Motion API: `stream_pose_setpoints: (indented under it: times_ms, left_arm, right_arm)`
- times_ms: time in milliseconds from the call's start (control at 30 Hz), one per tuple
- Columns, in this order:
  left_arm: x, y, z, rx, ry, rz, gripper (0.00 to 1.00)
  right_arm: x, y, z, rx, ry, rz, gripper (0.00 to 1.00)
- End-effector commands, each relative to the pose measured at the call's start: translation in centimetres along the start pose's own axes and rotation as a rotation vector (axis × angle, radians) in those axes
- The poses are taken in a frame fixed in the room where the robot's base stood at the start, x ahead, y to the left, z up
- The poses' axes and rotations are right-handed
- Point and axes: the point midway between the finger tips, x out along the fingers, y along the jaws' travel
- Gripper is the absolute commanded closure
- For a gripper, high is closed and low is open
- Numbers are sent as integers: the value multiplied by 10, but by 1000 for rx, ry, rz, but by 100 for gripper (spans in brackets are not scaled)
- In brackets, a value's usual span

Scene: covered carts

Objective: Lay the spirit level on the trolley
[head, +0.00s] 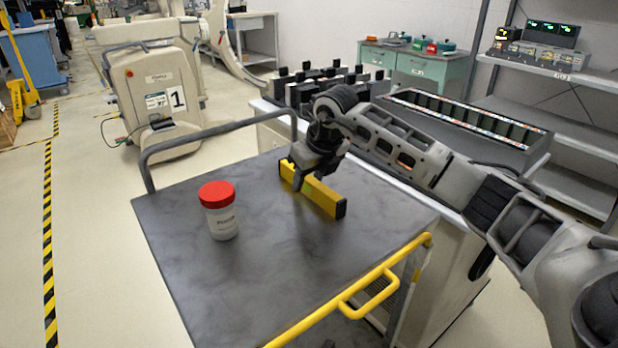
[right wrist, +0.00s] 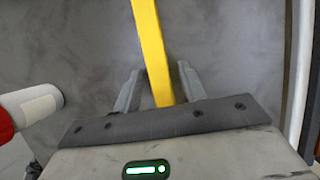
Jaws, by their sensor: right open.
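The spirit level (head: 326,200) is a yellow bar with black ends. It appears to rest on the dark grey top of the trolley (head: 270,265), right of the top's middle. My right gripper (head: 313,181) is over the level's far half, with its fingers apart. In the right wrist view the level (right wrist: 150,42) runs between the two open fingers (right wrist: 158,72), with a gap visible on both sides. The gripper hides part of the level in the head view. My left gripper is not in view.
A white jar with a red lid (head: 220,210) stands on the trolley, left of the level. The trolley has a grey rail (head: 215,132) at the far side and a yellow handle (head: 370,292) at the near side. A counter with racks (head: 455,118) stands behind.

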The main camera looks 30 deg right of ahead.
Motion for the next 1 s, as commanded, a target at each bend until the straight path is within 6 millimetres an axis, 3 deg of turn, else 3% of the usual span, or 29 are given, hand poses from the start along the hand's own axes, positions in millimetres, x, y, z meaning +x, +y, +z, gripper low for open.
stream_pose_setpoints:
  times_ms: [533,700,1000]
  left_arm:
    - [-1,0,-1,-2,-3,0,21]
    - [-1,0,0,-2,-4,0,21]
    - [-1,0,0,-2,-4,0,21]
  right_arm:
    - [-103,-1,1,1,-5,-1,58]
    - [-116,0,0,0,-3,0,58]
    - [-118,0,0,0,-1,0,58]
